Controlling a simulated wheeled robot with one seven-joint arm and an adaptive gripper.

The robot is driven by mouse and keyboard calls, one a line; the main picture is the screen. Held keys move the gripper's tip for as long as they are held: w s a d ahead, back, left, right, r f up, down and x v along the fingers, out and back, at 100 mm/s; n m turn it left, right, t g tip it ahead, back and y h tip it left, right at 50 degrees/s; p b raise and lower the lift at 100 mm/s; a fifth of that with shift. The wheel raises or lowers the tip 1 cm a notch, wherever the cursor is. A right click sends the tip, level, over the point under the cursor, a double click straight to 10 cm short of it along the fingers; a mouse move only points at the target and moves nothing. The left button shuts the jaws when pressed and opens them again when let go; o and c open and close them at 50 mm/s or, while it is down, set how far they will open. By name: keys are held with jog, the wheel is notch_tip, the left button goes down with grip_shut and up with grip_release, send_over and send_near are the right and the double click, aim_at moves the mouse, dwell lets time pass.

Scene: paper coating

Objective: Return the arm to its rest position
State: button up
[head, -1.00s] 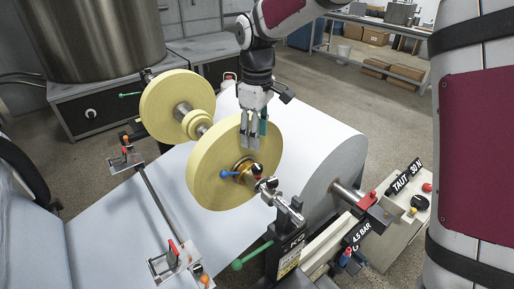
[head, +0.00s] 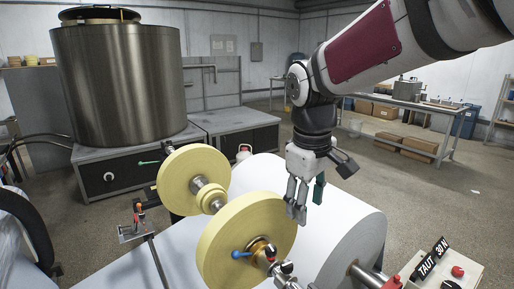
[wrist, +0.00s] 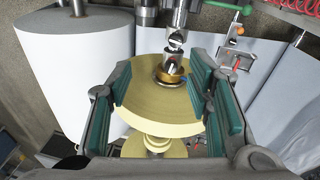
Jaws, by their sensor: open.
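My gripper (head: 297,200) hangs from the arm above and beside the front yellow roll (head: 243,245) in the head view. In the wrist view my gripper (wrist: 158,95) is open, its green-padded fingers spread to either side of the yellow roll (wrist: 150,118). Nothing is held between the fingers. Whether a finger touches the roll is hard to tell in the head view, where the fingertips overlap the roll's upper right edge. The arm reaches in from the upper right.
A second yellow roll (head: 190,172) sits behind on the same shaft. A large white paper roll (head: 350,250) lies to the right. A steel tank (head: 120,85) stands at the back left. A control box with a TAUT sign (head: 433,258) is at the lower right. Open floor lies at the right.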

jog(key=s+d+m+t, duration=0.1)
jog(key=s+d+m, duration=0.3)
jog(key=s, duration=0.6)
jog(key=s+d+r+m+t, duration=0.1)
jog(key=s+d+m, duration=0.3)
jog(key=s, duration=0.5)
jog(key=shift+s+d+r+t+y, duration=0.25)
jog(key=shift+s+d+t, duration=0.2)
jog(key=shift+t, duration=0.35)
